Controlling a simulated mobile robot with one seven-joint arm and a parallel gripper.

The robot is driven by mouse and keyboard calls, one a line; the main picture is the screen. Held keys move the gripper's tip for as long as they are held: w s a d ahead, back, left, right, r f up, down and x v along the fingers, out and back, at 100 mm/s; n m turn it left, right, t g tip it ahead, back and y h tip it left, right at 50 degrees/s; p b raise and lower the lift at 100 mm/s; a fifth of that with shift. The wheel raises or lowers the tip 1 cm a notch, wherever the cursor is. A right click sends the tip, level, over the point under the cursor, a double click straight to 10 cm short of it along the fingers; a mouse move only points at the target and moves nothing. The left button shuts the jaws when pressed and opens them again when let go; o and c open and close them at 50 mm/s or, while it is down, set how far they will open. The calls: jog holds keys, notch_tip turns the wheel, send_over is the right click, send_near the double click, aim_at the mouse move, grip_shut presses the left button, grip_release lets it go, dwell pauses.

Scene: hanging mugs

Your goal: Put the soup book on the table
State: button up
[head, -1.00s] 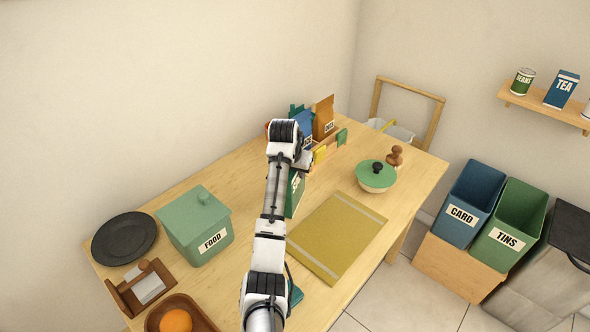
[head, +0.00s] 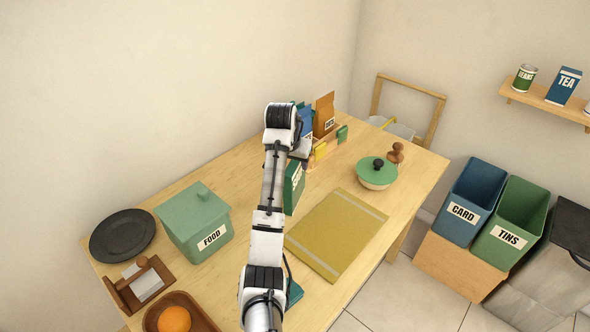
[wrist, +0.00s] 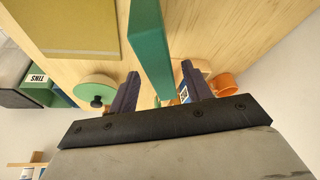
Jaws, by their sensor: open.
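A green book (head: 294,186) with a white label stands upright on the wooden table (head: 345,165), partly hidden behind my arm. Its label is too small and covered to read, so I cannot tell for sure that it is the soup book. In the wrist view the green book (wrist: 151,45) shows as a narrow upright slab. My gripper (wrist: 160,72) is open, with one dark finger on each side of the book's near end and small gaps visible. In the head view my gripper is hidden behind my wrist.
Behind my wrist stand a brown packet (head: 324,114), a blue item (head: 305,120) and a wooden holder. A yellow mat (head: 337,235) lies right of the book. A green-lidded bowl (head: 376,173) stands beyond it. A FOOD box (head: 195,225) is at left.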

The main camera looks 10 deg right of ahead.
jog(key=p+v, duration=0.1)
jog(key=v, duration=0.6)
jog(key=shift+a+r, duration=0.15)
jog(key=shift+r, duration=0.05)
jog(key=shift+s+r+p, duration=0.2)
jog(key=shift+r+p, duration=0.15)
jog(key=shift+r, duration=0.05)
jog(key=shift+f, duration=0.1)
